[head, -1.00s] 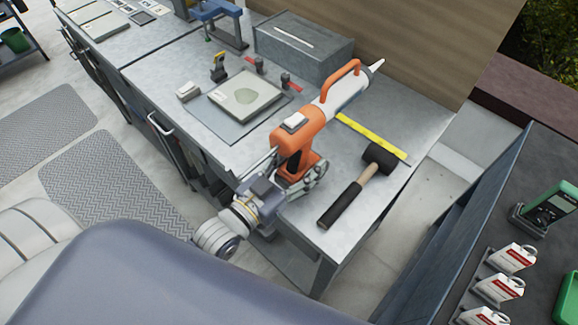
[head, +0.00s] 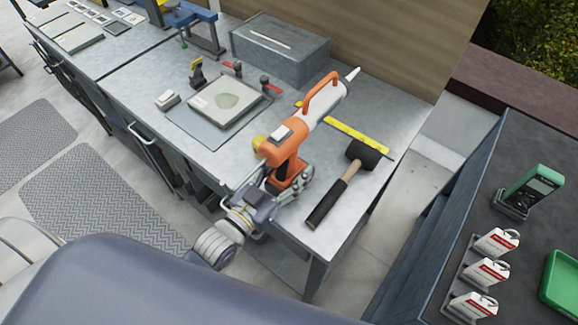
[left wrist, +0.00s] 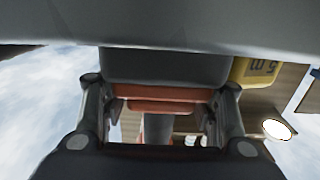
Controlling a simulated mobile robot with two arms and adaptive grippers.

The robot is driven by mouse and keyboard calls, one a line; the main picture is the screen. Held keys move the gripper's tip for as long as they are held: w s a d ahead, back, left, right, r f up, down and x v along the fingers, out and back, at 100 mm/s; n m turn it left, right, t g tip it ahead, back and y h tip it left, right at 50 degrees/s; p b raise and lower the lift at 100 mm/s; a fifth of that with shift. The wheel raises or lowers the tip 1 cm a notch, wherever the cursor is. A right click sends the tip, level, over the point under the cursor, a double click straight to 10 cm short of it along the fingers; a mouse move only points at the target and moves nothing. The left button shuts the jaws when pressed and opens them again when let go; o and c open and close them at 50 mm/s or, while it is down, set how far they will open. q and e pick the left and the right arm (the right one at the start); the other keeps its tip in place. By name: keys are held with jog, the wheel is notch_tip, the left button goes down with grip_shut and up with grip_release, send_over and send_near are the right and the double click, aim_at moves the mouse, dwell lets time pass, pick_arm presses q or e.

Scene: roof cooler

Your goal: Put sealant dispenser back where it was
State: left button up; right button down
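The orange sealant dispenser (head: 285,147), with a white cartridge and nozzle, is upright over the near part of the grey workbench (head: 225,165). Its nozzle points to the far right. My left gripper (head: 287,187) is shut on its lower end, below the handle. In the left wrist view the dispenser's dark base with orange bands (left wrist: 165,92) fills the space between the fingers of the left gripper (left wrist: 160,125). Whether the base touches the bench is hidden by the gripper. My right gripper is not in view.
A black-headed mallet (head: 342,187) lies just right of the dispenser, with a yellow strip (head: 352,138) behind it. A dark counter stands right.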

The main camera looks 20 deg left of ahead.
pick_arm(q)
jog(key=o, duration=0.3)
jog(key=shift+s, duration=0.1)
jog(key=shift+r, duration=0.15)
jog(key=shift+b+v, duration=0.9)
jog(key=shift+v, duration=5.1)
